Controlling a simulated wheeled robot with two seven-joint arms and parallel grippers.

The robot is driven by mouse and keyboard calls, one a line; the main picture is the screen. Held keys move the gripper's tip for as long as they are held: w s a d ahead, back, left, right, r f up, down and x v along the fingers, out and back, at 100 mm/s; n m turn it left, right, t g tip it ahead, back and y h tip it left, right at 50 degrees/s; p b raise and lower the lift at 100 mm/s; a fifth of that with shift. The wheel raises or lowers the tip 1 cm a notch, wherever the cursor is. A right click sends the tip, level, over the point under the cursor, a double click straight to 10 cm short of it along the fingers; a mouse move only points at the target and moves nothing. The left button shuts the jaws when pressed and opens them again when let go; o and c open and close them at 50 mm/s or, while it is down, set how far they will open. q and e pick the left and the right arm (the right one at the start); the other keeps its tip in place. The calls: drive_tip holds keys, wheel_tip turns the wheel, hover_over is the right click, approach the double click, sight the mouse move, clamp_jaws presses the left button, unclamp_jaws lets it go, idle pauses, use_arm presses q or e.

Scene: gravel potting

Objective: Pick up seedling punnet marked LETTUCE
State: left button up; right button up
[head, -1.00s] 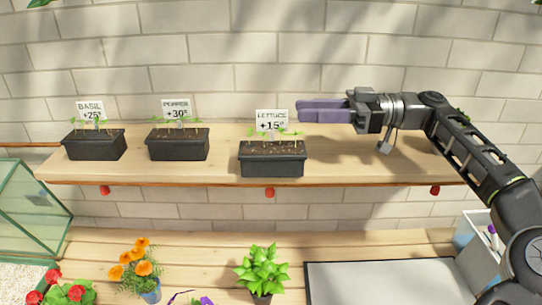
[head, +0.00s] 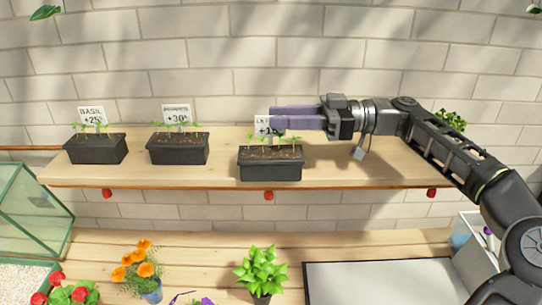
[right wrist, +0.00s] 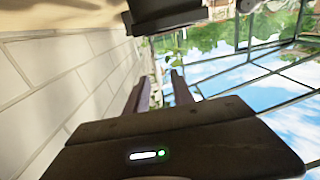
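The LETTUCE punnet (head: 270,170) is a black trough of soil with small seedlings. It stands upright at the right of the three punnets on the wooden shelf. Its white label (head: 262,123) is partly covered by my right gripper's purple fingers. My right gripper (head: 272,119) reaches in from the right, level with the label and above the punnet's soil. In the right wrist view, its two fingers (right wrist: 160,92) stand apart with a gap between them, and the black punnet (right wrist: 165,14) and seedlings show beyond the tips. My left gripper is out of view.
The BASIL punnet (head: 96,150) and PEPPER punnet (head: 178,150) stand to the left on the shelf (head: 370,172). A brick wall (head: 200,60) is close behind. Below are orange flowers (head: 138,268), a green plant (head: 262,270) and a grey-white tray (head: 380,285).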

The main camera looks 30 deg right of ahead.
drive_tip(key=x, duration=0.2)
drive_tip(key=shift+w+a+p, duration=0.15)
drive_tip(key=shift+a+p, duration=0.15)
drive_tip(key=shift+a, duration=0.05)
drive_tip(key=shift+c, duration=0.2)
clamp_jaws()
drive_tip(key=shift+r, duration=0.1)
idle(1.2)
